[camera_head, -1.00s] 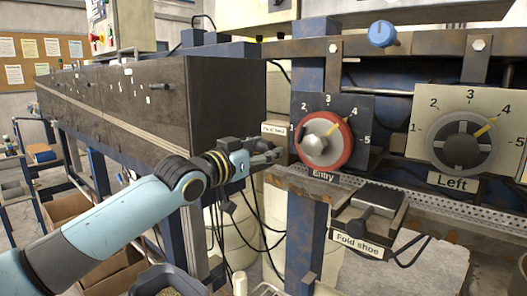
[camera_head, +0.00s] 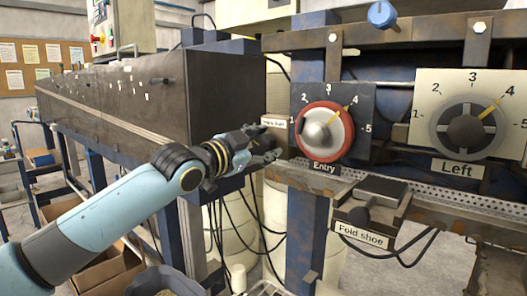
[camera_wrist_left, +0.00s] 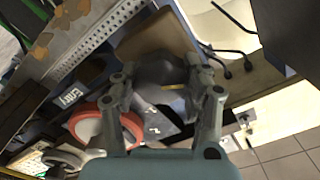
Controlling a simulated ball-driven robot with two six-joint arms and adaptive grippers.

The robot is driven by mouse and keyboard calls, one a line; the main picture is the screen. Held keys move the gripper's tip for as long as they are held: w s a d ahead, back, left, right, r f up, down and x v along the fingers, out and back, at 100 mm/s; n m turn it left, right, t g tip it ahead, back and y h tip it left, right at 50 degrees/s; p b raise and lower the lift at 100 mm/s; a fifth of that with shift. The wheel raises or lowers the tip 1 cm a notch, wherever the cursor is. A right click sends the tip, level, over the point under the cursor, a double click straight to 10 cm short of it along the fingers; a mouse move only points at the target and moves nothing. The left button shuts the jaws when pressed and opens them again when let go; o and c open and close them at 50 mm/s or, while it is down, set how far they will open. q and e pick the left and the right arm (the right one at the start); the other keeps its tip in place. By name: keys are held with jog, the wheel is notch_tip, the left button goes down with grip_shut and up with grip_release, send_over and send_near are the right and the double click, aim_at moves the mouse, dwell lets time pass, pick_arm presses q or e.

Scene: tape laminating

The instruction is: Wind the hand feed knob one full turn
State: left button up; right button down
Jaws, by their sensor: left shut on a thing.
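The hand feed knob (camera_wrist_left: 160,72) is dark grey with a short yellow mark, and sits between the fingers of my left gripper in the left wrist view. My left gripper (camera_wrist_left: 163,88) is shut on it, one finger on each side. In the head view my left gripper (camera_head: 266,149) is at the machine edge, left of the red Entry dial and under a small white label (camera_head: 273,122). There the knob is mostly hidden by the fingers. My right gripper is in neither view.
The red-ringed Entry dial (camera_head: 324,130) is close to the right of my left gripper. The Left dial (camera_head: 466,130) and the Fold shoe block (camera_head: 376,194) are further right. A long dark cabinet (camera_head: 225,95) stands behind my left arm. Cables (camera_head: 262,225) hang below.

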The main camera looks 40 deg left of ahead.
aim_at(261, 148)
pick_arm(q)
jog(key=m+b, duration=0.2)
jog(key=m, duration=0.4)
jog(key=shift+f+b, duration=0.2)
jog(key=shift+b, duration=0.15)
jog(key=m+b, duration=0.2)
jog(key=m, duration=0.4)
dwell(0.4)
jog(key=o, duration=1.2)
jog(key=shift+d, duration=0.1)
jog(key=shift+s, duration=0.15)
jog(key=s, duration=0.5)
jog(key=shift+s+a, duration=0.3)
jog(key=shift+s, duration=0.85)
